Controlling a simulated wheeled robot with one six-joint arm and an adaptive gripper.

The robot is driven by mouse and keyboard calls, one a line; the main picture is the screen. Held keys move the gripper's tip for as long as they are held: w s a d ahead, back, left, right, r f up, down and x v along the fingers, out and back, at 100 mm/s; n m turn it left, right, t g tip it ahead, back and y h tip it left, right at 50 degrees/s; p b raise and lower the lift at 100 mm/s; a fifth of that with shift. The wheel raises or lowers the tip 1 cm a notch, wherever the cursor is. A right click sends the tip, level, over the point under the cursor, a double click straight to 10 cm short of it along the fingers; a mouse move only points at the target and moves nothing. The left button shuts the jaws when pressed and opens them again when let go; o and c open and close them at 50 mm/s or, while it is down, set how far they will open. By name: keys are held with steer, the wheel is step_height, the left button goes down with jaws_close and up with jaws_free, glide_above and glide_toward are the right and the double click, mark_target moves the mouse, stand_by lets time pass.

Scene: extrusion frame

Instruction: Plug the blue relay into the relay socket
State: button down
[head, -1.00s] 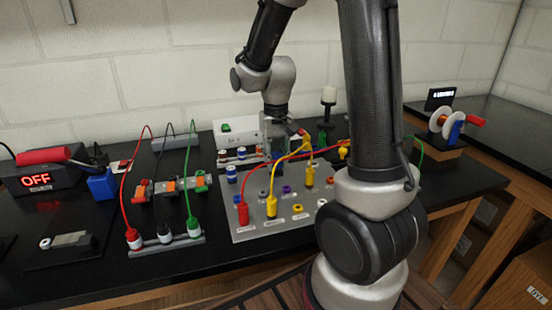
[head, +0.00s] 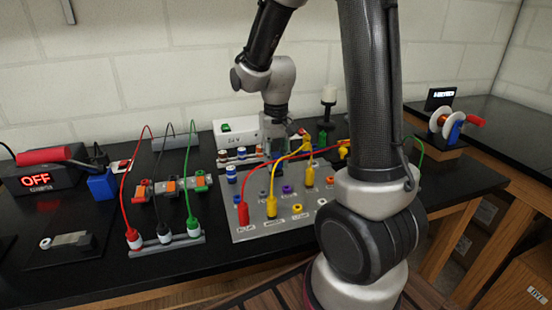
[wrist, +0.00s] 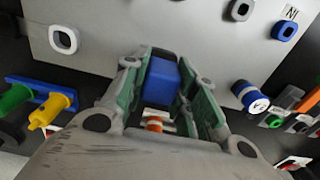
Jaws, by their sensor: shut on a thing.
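The blue relay (wrist: 163,80) sits between the green-padded fingers of my gripper (wrist: 158,88) in the wrist view. The fingers are shut on its two sides. In the head view my gripper (head: 278,146) is low over the back part of the grey panel (head: 243,232), behind the red and yellow leads. The relay is hard to make out there. I cannot pick out the relay socket in either view. An orange and white part (wrist: 154,124) shows below the relay between the fingers.
A red plug (head: 243,213) and yellow plugs (head: 271,206) stand on the panel with looping leads close to my gripper. A white box (head: 237,130) is behind.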

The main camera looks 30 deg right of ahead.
steer(key=shift+f, duration=0.5)
steer(key=c, duration=1.1)
jaws_free()
steer(key=shift+o, duration=0.2)
steer(key=shift+r, duration=0.15)
step_height(320, 180, up, 12)
steer(key=shift+f, duration=0.1)
